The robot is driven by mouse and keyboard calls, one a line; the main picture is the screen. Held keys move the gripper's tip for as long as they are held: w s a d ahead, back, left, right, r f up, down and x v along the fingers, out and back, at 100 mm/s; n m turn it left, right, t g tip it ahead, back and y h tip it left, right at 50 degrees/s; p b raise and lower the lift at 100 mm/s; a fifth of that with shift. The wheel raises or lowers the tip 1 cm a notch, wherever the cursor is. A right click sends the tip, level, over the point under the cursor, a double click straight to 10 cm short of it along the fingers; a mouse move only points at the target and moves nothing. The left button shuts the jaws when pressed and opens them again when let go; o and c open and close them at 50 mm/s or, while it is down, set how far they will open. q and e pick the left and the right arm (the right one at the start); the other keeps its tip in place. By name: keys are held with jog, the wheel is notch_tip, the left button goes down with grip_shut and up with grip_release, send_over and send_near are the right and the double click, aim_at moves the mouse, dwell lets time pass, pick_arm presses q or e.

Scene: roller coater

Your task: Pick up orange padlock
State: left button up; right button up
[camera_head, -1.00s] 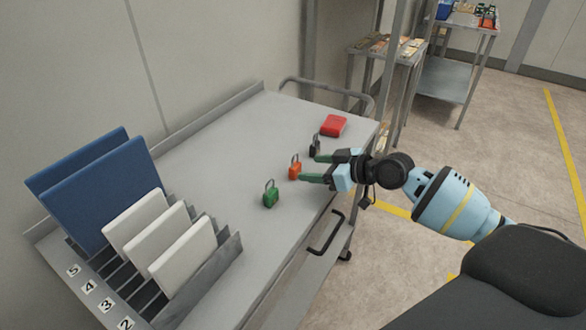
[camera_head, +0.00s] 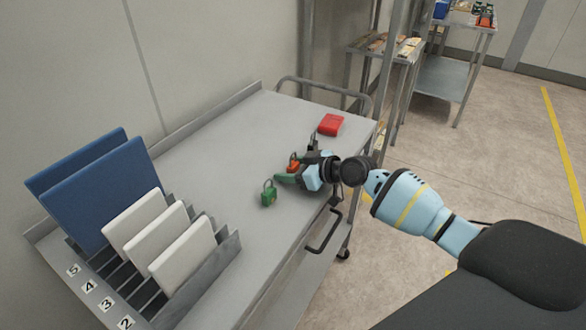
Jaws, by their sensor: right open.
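The orange padlock (camera_head: 293,164) stands on the grey cart top, partly hidden by my right gripper (camera_head: 291,168). My right gripper is open, low over the cart, with its green fingers around or beside the padlock; I cannot tell whether they touch it. A green padlock (camera_head: 268,196) stands just to the left and nearer to me. The black padlock (camera_head: 312,142) behind is mostly hidden by my gripper. My left gripper is not in view.
A red box (camera_head: 331,125) lies toward the cart's far right corner. A slotted rack (camera_head: 226,247) with blue and white panels fills the near left. The cart's middle (camera_head: 215,150) is clear. Shelving stands beyond the cart.

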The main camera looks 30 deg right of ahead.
aim_at(292, 163)
jog(key=c, duration=1.1)
jog(key=shift+r, duration=0.1)
notch_tip(292, 163, up, 10)
jog(key=shift+f+p, duration=0.1)
jog(key=shift+p, duration=0.3)
